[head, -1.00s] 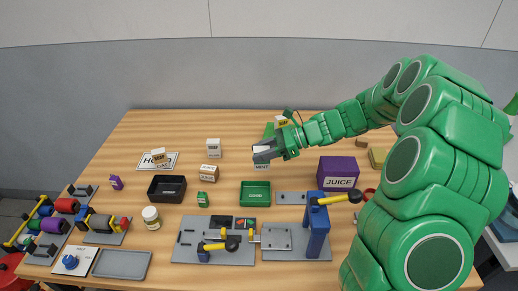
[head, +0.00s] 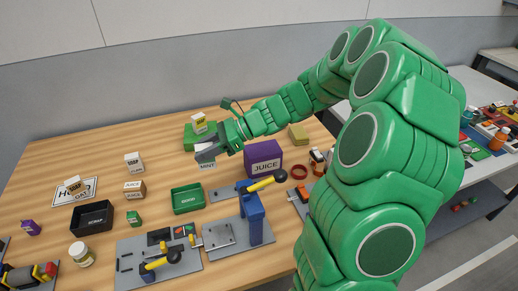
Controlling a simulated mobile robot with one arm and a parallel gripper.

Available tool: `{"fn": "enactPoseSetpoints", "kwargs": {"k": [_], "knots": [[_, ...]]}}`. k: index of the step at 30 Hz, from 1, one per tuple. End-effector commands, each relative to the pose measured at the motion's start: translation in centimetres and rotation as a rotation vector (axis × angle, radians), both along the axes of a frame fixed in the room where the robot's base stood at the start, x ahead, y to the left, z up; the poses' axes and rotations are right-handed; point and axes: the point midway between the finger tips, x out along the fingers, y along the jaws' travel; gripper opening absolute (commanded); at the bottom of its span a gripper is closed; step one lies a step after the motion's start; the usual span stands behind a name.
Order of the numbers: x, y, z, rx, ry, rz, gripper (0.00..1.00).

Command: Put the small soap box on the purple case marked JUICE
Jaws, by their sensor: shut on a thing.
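The purple case marked JUICE (head: 263,158) stands on the table, right of my gripper, with a clear top. My gripper (head: 207,151) is shut on a small white box (head: 213,148), held above the table; its label is not readable and the fingers hide part of it. A box with a yellow SOAP label (head: 199,121) sits on a green case (head: 193,137) behind my gripper. A MINT box (head: 207,167) shows just below my gripper, partly hidden.
A green bin (head: 187,199) and a black SCRAP bin (head: 91,217) stand in front. A blue post with a yellow, black-ended handle (head: 252,210) rises in front of the JUICE case. A yellow block (head: 299,134) is behind.

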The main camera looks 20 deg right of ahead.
Motion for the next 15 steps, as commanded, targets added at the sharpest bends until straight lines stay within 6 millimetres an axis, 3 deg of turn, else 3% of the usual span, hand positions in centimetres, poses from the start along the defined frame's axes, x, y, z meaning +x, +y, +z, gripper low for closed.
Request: {"fn": "enactPoseSetpoints", "kwargs": {"k": [3,15], "knots": [[-0.2,-2.6,1.2,0.003,-0.002,-0.085,0.05],[-2.0,-9.7,4.4,0.001,-0.002,-0.348,0.05]]}}
